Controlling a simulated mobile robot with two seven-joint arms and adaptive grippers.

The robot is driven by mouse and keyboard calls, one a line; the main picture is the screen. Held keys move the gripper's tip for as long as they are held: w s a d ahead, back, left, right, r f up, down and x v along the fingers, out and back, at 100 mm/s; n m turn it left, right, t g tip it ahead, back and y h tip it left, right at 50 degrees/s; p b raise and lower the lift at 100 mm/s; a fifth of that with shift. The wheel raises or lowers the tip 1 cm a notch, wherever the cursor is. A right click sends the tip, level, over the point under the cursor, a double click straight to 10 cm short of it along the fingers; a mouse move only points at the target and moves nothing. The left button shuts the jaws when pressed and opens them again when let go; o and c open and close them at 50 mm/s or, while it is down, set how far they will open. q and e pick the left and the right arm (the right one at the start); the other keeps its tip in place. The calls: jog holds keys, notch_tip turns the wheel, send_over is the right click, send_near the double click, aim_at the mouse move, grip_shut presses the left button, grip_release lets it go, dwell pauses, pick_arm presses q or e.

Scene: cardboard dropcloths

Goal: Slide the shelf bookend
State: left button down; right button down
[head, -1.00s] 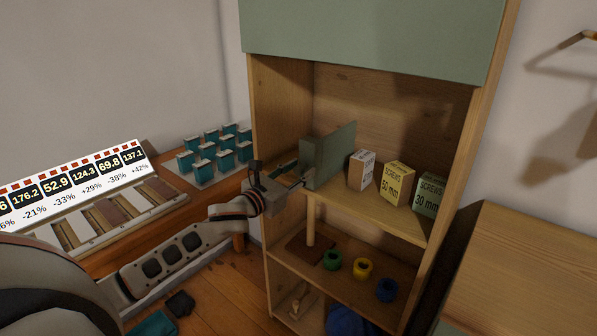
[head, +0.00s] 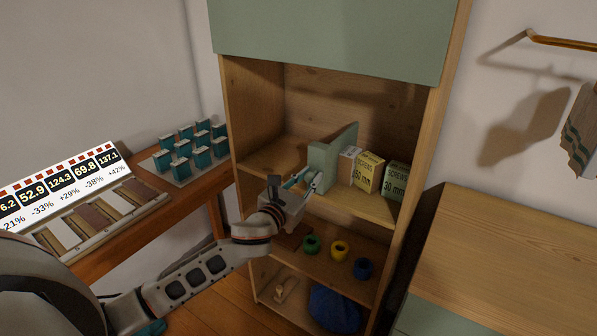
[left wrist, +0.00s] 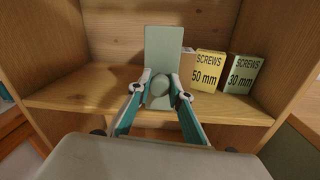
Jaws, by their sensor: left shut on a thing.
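The grey-green bookend (head: 322,162) stands upright on the middle shelf of the wooden cabinet. In the left wrist view the bookend (left wrist: 164,45) shows its tall front face and a round knob (left wrist: 160,85) on it. My left gripper (head: 312,181) is in front of the bookend, and its fingers (left wrist: 160,90) are shut on the knob. To the right of the bookend stand a white box (head: 348,164), partly hidden by it, a yellow 50 mm screws box (head: 368,172) and a green 30 mm screws box (head: 396,181). My right gripper is not in view.
The shelf (left wrist: 75,93) is bare left of the bookend. A cabinet side wall (head: 424,150) bounds it at right. Green, yellow and blue rolls (head: 340,248) sit on the shelf below. A side table at left holds small teal blocks (head: 186,150).

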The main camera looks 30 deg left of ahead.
pick_arm(q)
jog(key=shift+f, duration=0.1)
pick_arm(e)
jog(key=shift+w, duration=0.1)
pick_arm(q)
jog(key=c, duration=1.9)
grip_release()
jog(key=shift+o, duration=0.4)
jog(key=s, duration=1.2)
jog(key=shift+a, duration=0.15)
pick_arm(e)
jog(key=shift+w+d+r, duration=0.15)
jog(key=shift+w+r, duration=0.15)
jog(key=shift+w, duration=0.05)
